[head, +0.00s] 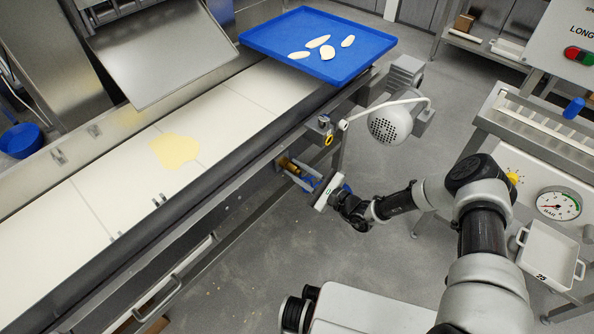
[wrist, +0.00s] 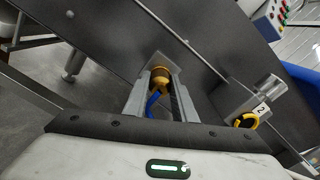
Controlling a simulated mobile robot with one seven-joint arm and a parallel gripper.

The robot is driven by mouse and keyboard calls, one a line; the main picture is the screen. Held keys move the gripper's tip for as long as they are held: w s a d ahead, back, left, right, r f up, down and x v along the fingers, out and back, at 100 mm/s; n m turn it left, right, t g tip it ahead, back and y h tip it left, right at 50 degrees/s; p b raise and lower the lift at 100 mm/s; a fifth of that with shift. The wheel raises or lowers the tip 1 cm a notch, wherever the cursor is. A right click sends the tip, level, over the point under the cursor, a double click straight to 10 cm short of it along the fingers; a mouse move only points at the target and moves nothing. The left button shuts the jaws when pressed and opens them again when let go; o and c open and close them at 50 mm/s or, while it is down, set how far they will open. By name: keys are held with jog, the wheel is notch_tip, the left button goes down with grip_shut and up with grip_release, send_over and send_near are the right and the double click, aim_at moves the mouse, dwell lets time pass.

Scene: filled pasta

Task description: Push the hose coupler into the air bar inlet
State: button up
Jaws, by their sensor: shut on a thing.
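My gripper (head: 298,176) reaches the side of the conveyor frame in the head view. In the wrist view my gripper (wrist: 159,88) has its two grey fingers on either side of a brass-coloured coupler (wrist: 160,82), shut on it. A blue hose (wrist: 153,103) runs back from the coupler between the fingers; blue also shows by the gripper in the head view. The brass end meets a small grey plate (wrist: 151,66) on the dark frame, where the air bar inlet seems to be. The inlet opening is hidden, so I cannot tell how deep the coupler sits.
A yellow ring handle (wrist: 246,120) on a grey block marked 2 is right of the fingers; the yellow ring (head: 328,140) also shows in the head view. A round perforated grey unit (head: 390,123) stands nearby. The conveyor belt (head: 110,190) carries a dough sheet (head: 175,150).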

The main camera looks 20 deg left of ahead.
jog(key=shift+a, duration=0.1)
jog(key=o, duration=1.4)
dwell(0.3)
jog(key=shift+p+v, duration=0.95)
jog(key=shift+v, duration=2.15)
jog(key=shift+s+d, duration=0.15)
jog(key=shift+d, duration=0.25)
jog(key=p+v, duration=0.2)
jog(key=v, duration=1.5)
jog(key=shift+s+d, duration=0.15)
jog(key=shift+d, duration=0.05)
